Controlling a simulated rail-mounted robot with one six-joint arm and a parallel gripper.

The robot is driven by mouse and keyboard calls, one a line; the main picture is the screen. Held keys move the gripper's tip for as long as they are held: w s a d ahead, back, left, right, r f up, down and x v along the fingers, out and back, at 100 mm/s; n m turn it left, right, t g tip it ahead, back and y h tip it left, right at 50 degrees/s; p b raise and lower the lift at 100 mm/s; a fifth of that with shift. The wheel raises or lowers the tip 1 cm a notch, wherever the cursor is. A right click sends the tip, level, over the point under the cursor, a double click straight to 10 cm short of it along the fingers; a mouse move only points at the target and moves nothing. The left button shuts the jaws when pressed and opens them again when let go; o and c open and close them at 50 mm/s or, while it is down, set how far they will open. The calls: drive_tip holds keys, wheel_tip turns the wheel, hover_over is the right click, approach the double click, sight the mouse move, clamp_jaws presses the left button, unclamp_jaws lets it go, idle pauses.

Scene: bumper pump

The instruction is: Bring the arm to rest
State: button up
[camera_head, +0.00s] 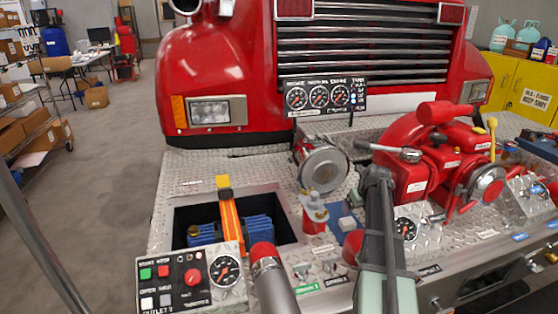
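My arm (385,285) rises from the bottom edge, right of centre, over the diamond-plate bumper (195,172). Its dark far end, where my gripper (374,178) appears to be, is in front of the red pump (410,150). The fingers cannot be made out, so I cannot tell if they are open or shut. I cannot tell whether the arm end touches the pump; part of the pump and deck behind the arm is hidden.
A control panel (188,280) with buttons and a gauge sits front left, beside a recess with a blue motor (258,230) and an orange-yellow lever (230,215). A round silver cap (324,168) and gauge panel (322,96) stand mid-bumper. Open floor lies left.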

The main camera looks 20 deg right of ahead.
drive_tip(key=s+a+n+g+p, duration=0.1)
drive_tip(key=s+a+n, duration=0.2)
drive_tip(key=a+n, duration=0.6)
drive_tip(key=s+a+r+n+g+p, duration=0.1)
drive_tip(key=s+a+n, duration=0.3)
drive_tip(key=a+n, duration=0.5)
drive_tip(key=s+a+r+n+g+y+p, duration=0.1)
drive_tip(key=s+a+n, duration=0.2)
drive_tip(key=a+n, duration=0.6)
drive_tip(key=shift+s+a+g, duration=0.1)
drive_tip(key=shift+a+g, duration=0.1)
drive_tip(key=shift+a, duration=1.3)
drive_tip(key=shift+s+a+g, duration=0.1)
drive_tip(key=shift+a+g, duration=0.1)
drive_tip(key=shift+a, duration=1.3)
drive_tip(key=s+a+n, duration=0.1)
drive_tip(key=a+n, duration=0.1)
drive_tip(key=n, duration=0.1)
drive_tip(key=s+a+n, duration=0.2)
drive_tip(key=n, duration=0.1)
drive_tip(key=s+a+n, duration=0.2)
drive_tip(key=n, duration=0.1)
drive_tip(key=shift+s+a+n+g+h, duration=0.2)
drive_tip(key=shift+a+n+g+h, duration=0.1)
drive_tip(key=shift+a+n, duration=0.1)
drive_tip(key=shift+s, duration=0.1)
drive_tip(key=shift+o, duration=0.4)
